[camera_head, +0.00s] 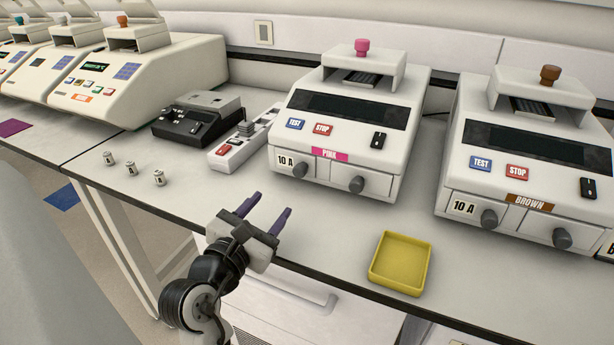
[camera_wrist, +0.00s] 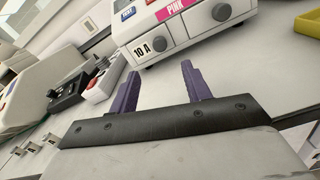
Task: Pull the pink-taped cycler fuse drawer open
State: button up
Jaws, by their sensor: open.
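The pink-taped cycler (camera_head: 345,115) is a white box with a pink knob on top, a dark display and a pink label reading PINK. Its lower front has two panels with round grey knobs; the left panel (camera_head: 290,162) is marked 10 A. Both panels look flush with the front. In the wrist view the 10 A panel (camera_wrist: 150,48) and its knob show ahead of the fingers. My gripper (camera_head: 268,205) has purple fingers, is open and empty, and is in front of the cycler, below and left of it in the head view. It also shows in the wrist view (camera_wrist: 160,85), touching nothing.
A brown-labelled cycler (camera_head: 530,150) stands to the right. A yellow tray (camera_head: 400,284) lies near the bench's front edge. A power strip (camera_head: 240,142), a black device (camera_head: 198,122) and small metal cylinders (camera_head: 131,168) are to the left. Bench in front of the pink cycler is clear.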

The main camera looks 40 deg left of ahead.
aim_at(298, 173)
jog(key=p+x, duration=0.1)
jog(key=x, duration=1.1)
jog(key=shift+w+a+p, duration=0.1)
jog(key=shift+w+p, duration=0.05)
jog(key=shift+p, duration=0.15)
grip_shut()
